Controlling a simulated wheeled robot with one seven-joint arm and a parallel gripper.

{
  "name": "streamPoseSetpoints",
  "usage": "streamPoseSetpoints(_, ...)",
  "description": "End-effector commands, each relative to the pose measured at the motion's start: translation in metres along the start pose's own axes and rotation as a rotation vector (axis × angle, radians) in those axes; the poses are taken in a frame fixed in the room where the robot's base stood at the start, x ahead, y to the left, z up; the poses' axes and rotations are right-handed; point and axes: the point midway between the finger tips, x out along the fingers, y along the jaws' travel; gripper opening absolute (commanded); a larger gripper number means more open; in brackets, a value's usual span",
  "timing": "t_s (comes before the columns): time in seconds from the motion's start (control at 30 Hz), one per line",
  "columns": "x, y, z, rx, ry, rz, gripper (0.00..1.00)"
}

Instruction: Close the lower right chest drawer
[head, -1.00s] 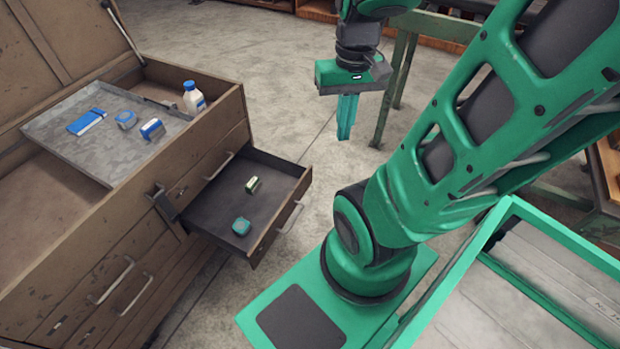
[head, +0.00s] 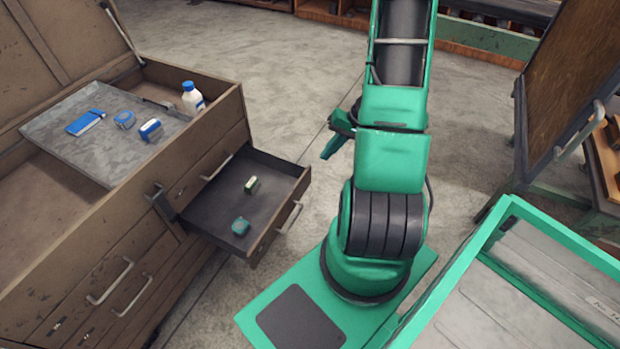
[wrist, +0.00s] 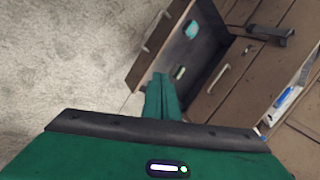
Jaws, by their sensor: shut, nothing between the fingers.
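The wooden chest (head: 75,235) stands at the left with its lid up. Its lower right drawer (head: 285,212) is pulled out, below a shut drawer with its own handle. The open drawer has a dark inside, a handle on its front, and holds a teal item (head: 241,227) and a small green item (head: 251,185). My gripper (head: 331,149) is shut and empty, in the air to the right of the drawer and apart from it in the head view. In the wrist view my shut fingers (wrist: 162,90) point toward the drawer (wrist: 160,45). My arm partly hides the gripper in the head view.
A grey tray (head: 60,130) in the chest top bears several blue items, and a white bottle (head: 192,98) stands beside it. A green-framed bin (head: 490,225) is at the lower right. A workbench stands behind it. The floor beyond the drawer is clear.

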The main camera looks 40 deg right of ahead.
Motion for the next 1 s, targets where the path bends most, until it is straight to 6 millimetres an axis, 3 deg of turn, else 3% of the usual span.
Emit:
streamPoseSetpoints(0.3, 0.064, 0.066, -0.015, 0.211, 0.145, -0.184, 0.0)
streamPoseSetpoints(0.53, 0.093, 0.102, -0.017, 0.347, 0.249, -0.27, 0.0)
streamPoseSetpoints(0.73, 0.103, 0.114, -0.018, 0.396, 0.29, -0.297, 0.0)
streamPoseSetpoints(1.0, 0.13, 0.108, -0.026, 0.399, 0.29, -0.3, 0.0)
